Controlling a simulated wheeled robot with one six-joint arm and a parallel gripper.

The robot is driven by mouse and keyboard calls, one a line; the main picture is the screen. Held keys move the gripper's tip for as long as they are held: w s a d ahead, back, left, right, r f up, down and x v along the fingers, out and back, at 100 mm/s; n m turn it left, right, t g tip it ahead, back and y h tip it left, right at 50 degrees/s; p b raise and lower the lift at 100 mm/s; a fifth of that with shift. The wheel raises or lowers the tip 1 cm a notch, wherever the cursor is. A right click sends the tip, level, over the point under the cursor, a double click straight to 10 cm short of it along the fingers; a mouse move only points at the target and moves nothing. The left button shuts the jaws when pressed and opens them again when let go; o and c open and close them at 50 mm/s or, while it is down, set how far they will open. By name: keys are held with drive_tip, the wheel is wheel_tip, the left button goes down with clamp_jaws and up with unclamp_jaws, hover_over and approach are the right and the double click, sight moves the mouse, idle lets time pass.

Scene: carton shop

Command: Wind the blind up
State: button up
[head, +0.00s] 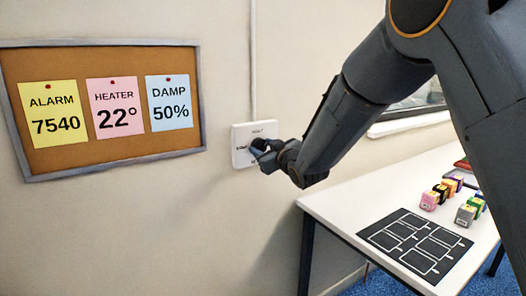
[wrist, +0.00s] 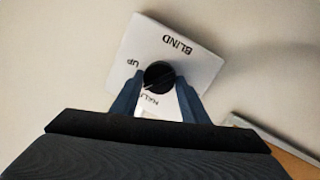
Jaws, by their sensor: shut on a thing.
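A white wall switch plate (head: 241,133) is mounted on the wall, right of the pinboard. In the wrist view the plate (wrist: 180,48) reads BLIND, with UP beside a round black knob (wrist: 158,75) and another label partly covered by the knob and a finger. My gripper (head: 262,155) is at the plate in the head view. In the wrist view my gripper (wrist: 160,92) has its two fingers on either side of the knob, shut on it. The knob's far side and pointer are hard to make out. The blind itself cannot be made out.
A corkboard (head: 110,157) with yellow, pink and blue notes hangs to the left. A white table (head: 335,208) stands at the lower right, with a black marked mat (head: 385,240) and several small coloured boxes. A window sill (head: 405,124) is behind my arm.

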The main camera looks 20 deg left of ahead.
drive_tip(key=m, duration=0.4)
drive_tip(key=shift+w+d+r+g+p, duration=0.1)
drive_tip(key=shift+g+p, duration=0.2)
drive_tip(key=m+g+p, duration=0.1)
drive_tip(key=m+p, duration=0.1)
drive_tip(key=m, duration=0.3)
drive_tip(key=shift+y, duration=0.4)
drive_tip(key=shift+w+d+p, duration=0.1)
drive_tip(key=shift+p, duration=0.2)
drive_tip(key=o, duration=1.1)
drive_tip(key=shift+c, duration=0.2)
drive_tip(key=b+v, duration=0.2)
drive_tip(key=v, duration=0.6)
drive_tip(key=shift+w, duration=0.1)
